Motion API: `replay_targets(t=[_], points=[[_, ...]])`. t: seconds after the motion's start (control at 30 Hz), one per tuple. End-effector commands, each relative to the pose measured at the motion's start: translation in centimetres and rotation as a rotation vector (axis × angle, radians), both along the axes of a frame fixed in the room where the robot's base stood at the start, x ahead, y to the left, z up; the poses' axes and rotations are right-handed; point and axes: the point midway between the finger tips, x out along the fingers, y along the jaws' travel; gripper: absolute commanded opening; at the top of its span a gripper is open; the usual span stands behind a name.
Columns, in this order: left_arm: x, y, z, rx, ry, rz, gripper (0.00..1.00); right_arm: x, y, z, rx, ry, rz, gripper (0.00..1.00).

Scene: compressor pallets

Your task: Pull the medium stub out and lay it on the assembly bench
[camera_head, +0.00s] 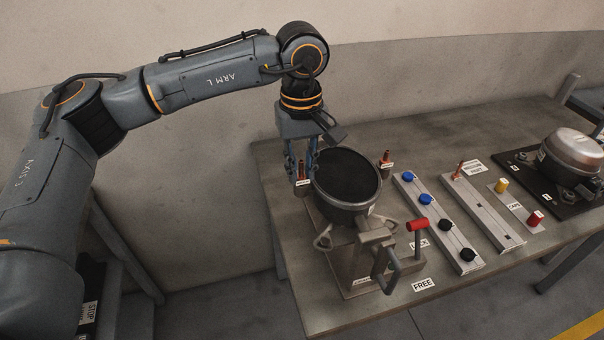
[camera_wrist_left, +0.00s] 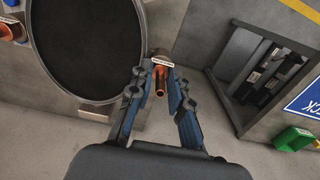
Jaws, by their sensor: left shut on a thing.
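A copper stub (camera_head: 301,172) stands upright in a small dark block at the left side of the round black vessel (camera_head: 347,177). My left gripper (camera_head: 302,167) points down from above, with its fingers shut on this stub. In the left wrist view the stub (camera_wrist_left: 160,79) lies between the blue-padded fingers (camera_wrist_left: 157,80), with a small white label beside it; the label is too small to read. The vessel sits in a metal fixture on the assembly bench (camera_head: 440,140). My right gripper is not in view.
A rack with blue and black caps (camera_head: 436,222) and a second rack with a copper stub (camera_head: 459,169) lie to the right. A red-handled clamp (camera_head: 417,226) stands in front. The bench's back strip is clear.

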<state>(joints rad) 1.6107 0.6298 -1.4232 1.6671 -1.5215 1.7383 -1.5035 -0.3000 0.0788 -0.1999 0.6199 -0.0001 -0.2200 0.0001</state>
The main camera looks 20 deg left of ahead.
Motion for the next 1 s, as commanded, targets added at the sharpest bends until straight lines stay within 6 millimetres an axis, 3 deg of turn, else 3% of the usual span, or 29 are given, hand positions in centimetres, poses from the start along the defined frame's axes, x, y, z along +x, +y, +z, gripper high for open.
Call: replay_targets(t=[1.0], points=[[0.0,0.0,4.3,-0.002,-0.001,0.000,0.00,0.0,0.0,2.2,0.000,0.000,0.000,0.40]])
